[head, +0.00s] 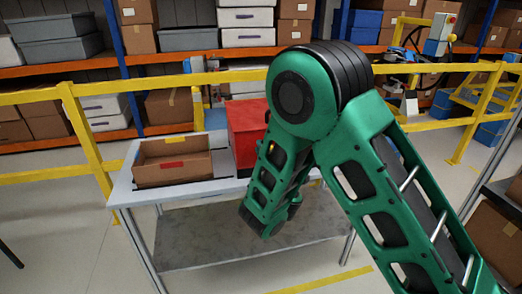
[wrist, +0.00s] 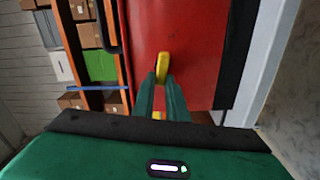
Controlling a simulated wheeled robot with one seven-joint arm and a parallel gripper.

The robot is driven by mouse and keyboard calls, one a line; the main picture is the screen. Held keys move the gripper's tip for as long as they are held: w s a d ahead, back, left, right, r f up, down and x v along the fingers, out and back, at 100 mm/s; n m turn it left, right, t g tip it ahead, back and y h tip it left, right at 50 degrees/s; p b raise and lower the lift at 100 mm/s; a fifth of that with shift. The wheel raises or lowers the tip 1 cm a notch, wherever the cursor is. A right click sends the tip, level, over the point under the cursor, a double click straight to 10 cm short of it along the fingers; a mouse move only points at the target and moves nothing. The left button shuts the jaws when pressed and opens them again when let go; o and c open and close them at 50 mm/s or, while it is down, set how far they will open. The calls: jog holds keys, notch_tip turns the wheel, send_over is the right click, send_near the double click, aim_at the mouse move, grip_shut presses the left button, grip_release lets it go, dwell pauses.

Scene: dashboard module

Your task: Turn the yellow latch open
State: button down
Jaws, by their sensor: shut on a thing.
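The yellow latch (wrist: 162,66) stands on the red face of a box (wrist: 185,40) in the wrist view. It looks long and narrow and is slightly tilted, its top leaning right. My gripper (wrist: 161,82) is shut on the latch's lower end, one green finger on either side. A small yellow patch shows lower down between the fingers. In the head view the red box (head: 245,125) stands on the table, partly behind my green arm. The latch and my fingertips are hidden there.
An open cardboard box (head: 172,165) with red and yellow tape stands left of the red box on the table (head: 128,190). A yellow railing (head: 80,130) runs behind the table. Shelves with boxes stand behind it.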

jog(key=shift+d+f+n, duration=0.35)
jog(key=shift+f+n, duration=0.1)
jog(key=shift+n, duration=0.55)
jog(key=c, duration=1.8)
grip_release()
jog(key=shift+r, duration=0.1)
jog(key=shift+o, duration=0.2)
jog(key=shift+a, duration=0.15)
jog(key=v, duration=1)
jog(key=shift+s, duration=0.35)
